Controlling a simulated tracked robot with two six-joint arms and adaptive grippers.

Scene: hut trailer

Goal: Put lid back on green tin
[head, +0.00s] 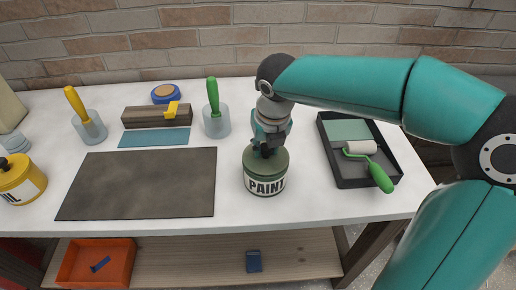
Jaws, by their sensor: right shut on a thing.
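The green tin (265,184), with a pale band marked PAINT, stands upright on the white bench right of the dark mat. A green lid (279,158) shows at the tin's top, level with the rim as far as I can see. I cannot tell whether it is fully seated. My right gripper (264,152) points down from above, with its fingers shut on the lid at its middle. The gripper hides part of the lid's top. My left gripper is not in view.
A black paint tray (386,165) with a green-handled roller (368,155) stands right of the tin. A glass (217,124) with a green-handled tool is behind left. A dark mat (140,183) lies left. A yellow tin (18,182) is far left.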

